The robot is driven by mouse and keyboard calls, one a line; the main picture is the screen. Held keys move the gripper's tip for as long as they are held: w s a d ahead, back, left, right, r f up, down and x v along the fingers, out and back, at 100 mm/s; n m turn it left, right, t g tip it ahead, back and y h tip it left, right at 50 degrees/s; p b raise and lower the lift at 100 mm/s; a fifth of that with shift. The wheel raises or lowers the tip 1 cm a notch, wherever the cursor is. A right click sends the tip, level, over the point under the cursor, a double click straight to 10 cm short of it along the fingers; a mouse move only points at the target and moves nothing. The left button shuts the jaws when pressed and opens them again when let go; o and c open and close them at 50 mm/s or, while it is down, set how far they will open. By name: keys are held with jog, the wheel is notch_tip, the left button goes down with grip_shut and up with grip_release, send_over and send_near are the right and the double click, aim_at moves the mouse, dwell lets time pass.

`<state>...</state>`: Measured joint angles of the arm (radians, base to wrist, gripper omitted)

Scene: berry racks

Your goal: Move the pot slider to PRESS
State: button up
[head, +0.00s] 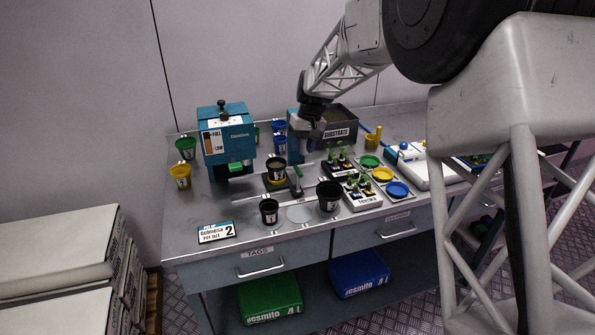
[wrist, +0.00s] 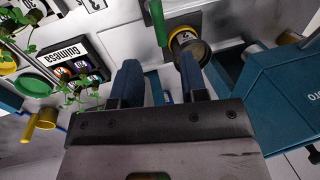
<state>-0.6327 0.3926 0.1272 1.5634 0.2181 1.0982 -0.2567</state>
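The pot slider (head: 293,184) lies on the metal bench in front of the blue machine. It is a dark plate with a green-topped handle (head: 299,173) on its right. A black pot (head: 277,175) with a light rim and a 2 on its label stands on it. In the wrist view the green handle (wrist: 159,22) and the pot (wrist: 188,48) show at the top, beyond the fingers. My gripper (head: 306,140) is above and behind the slider, apart from it. In the wrist view my gripper (wrist: 160,80) has its blue fingers spread with nothing between. I cannot read a PRESS mark.
The blue machine (head: 228,150) with a FULL/LOW gauge stands left of the slider. Black pots (head: 269,213) (head: 329,197) stand in front. Plant trays (head: 362,195) and the SUBSTRATE bin (head: 338,130) are to the right and behind.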

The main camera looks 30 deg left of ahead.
aim_at(298, 170)
jog(key=f, duration=0.6)
jog(key=s+a+f, duration=0.1)
jog(key=f, duration=0.2)
jog(key=shift+s+a, duration=0.1)
grip_shut()
